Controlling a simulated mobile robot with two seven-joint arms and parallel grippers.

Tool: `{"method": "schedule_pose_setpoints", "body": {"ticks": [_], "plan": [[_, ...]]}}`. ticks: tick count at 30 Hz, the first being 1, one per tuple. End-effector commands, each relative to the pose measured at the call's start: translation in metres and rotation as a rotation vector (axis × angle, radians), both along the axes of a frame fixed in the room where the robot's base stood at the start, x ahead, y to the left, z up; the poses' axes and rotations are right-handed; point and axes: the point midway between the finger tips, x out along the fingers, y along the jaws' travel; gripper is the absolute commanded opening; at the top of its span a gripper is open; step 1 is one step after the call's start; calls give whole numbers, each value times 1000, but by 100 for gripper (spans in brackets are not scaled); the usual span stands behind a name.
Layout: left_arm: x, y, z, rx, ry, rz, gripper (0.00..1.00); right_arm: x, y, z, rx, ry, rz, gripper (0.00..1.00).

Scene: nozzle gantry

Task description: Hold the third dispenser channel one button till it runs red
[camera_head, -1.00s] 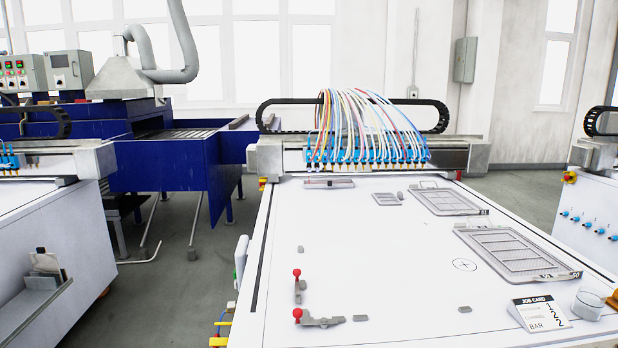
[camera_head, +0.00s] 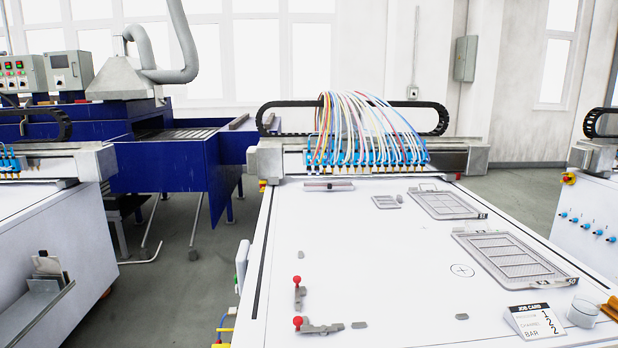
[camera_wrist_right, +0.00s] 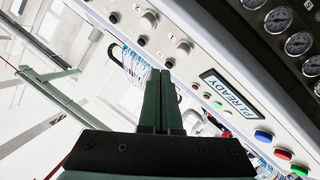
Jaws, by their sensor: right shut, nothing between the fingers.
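In the right wrist view a pale control panel (camera_wrist_right: 205,60) runs slantwise. It carries a display reading "P1 READY" (camera_wrist_right: 231,94), small buttons and knobs, and a blue button (camera_wrist_right: 263,136), a red button (camera_wrist_right: 283,154) and a green button (camera_wrist_right: 299,170). I cannot tell which is the channel one button. My right gripper (camera_wrist_right: 164,75) is shut and empty, its dark green fingers together in front of the panel. I cannot see it touching a button. The nozzle row (camera_head: 365,152) with coloured hoses spans the white table (camera_head: 380,240) in the head view. My left gripper is not in view.
Red-knobbed clamps (camera_head: 297,321) sit at the left edge. Round gauges (camera_wrist_right: 278,20) line the panel's upper right.

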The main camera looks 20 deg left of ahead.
Motion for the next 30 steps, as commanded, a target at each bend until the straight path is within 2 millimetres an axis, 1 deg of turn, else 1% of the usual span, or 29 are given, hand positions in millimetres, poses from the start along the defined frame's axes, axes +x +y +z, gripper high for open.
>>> {"method": "schedule_pose_setpoints", "body": {"ticks": [1, 7, 11, 21, 23, 26, 27, 29, 30], "plan": [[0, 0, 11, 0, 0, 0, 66, -4, -1, 10, 0, 1, 0, 0], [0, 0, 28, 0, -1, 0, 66, -14, -5, 25, -1, 0, 2, 0], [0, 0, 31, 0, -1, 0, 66, -17, -6, 27, -1, 0, 0, 0], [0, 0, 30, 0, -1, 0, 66, -19, -6, 24, 3, 6, 0, 0], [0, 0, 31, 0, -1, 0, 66, -26, -7, 17, 20, 29, -3, 0], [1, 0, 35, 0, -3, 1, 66, -53, -8, -9, 85, 116, -17, 0], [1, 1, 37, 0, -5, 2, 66, -69, -9, -23, 122, 168, -27, 0], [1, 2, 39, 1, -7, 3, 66, -98, -10, -45, 186, 251, -46, 0], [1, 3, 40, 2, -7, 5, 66, -118, -11, -59, 229, 307, -59, 0]]}}
